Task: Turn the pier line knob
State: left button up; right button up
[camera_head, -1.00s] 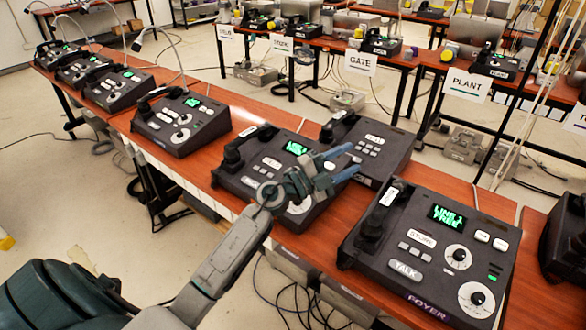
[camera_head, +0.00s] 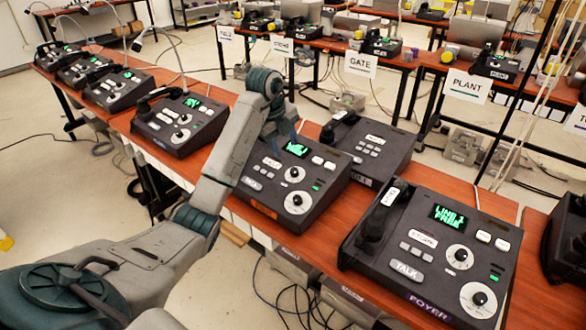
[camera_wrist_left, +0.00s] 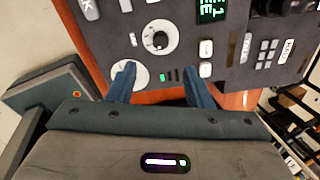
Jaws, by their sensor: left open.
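No label reading pier is legible. The dark phone console (camera_head: 270,215) in the middle of the table has a green screen (camera_head: 297,148), an upper round knob (camera_head: 292,175) and a lower round knob (camera_head: 298,203). My left gripper (camera_head: 287,135) is above the far side of this console, pointing down, its fingers partly hidden by my wrist. In the left wrist view, the open, empty fingers (camera_wrist_left: 158,80) lie over the console's edge. One fingertip covers part of a white dial (camera_wrist_left: 132,72); another dial with a black knob (camera_wrist_left: 158,40) is just beyond. My right gripper is out of view.
The FOYER console (camera_head: 430,255) stands at the right, its screen reading LINE 1 FREE. Another console (camera_head: 368,147) without a lit screen sits behind the middle one. More consoles (camera_head: 182,122) line the table at the left. Cables lie on the floor.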

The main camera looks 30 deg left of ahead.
aim_at(294, 170)
pick_arm(q)
jog(key=x, duration=1)
jog(key=shift+d+f, duration=0.1)
jog(key=shift+f, duration=0.15)
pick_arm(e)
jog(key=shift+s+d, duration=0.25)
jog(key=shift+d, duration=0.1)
pick_arm(q)
jog(key=c, duration=1)
